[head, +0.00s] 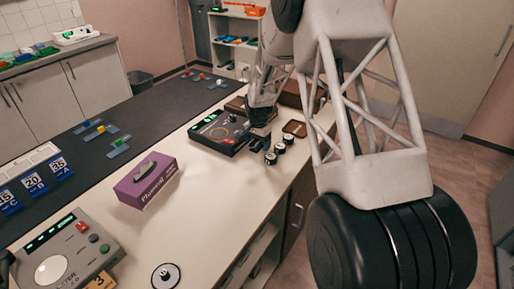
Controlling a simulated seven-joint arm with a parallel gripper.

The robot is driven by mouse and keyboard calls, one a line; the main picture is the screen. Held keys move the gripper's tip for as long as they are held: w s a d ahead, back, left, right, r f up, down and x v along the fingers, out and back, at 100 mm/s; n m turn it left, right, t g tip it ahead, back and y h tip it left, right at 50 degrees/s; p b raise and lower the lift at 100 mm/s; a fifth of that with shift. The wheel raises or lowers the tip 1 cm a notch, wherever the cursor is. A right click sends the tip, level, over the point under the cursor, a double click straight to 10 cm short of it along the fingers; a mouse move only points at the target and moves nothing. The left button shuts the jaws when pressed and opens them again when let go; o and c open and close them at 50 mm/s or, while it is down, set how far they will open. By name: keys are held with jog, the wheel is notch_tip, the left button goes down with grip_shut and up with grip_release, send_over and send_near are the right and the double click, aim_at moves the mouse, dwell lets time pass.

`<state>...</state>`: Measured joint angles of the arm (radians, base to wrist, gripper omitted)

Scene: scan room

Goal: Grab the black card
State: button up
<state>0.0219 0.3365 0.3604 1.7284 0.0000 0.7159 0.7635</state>
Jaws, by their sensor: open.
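My gripper (257,141) is open, low over the counter near its right edge. It is just right of a black device with a lit display (216,131) and beside a few small round black-and-white pieces (280,149). I cannot make out a black card for certain; the arm and gripper hide part of the counter there. Nothing shows clearly between the fingers.
A grey console (66,250) and a round disc (165,276) are at the front. Numbered blue signs (34,184) stand left. A small brown tray (295,128) lies right of my gripper.

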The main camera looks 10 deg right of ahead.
dwell(0.4)
jog(key=c, duration=1)
jog(key=shift+o, duration=0.2)
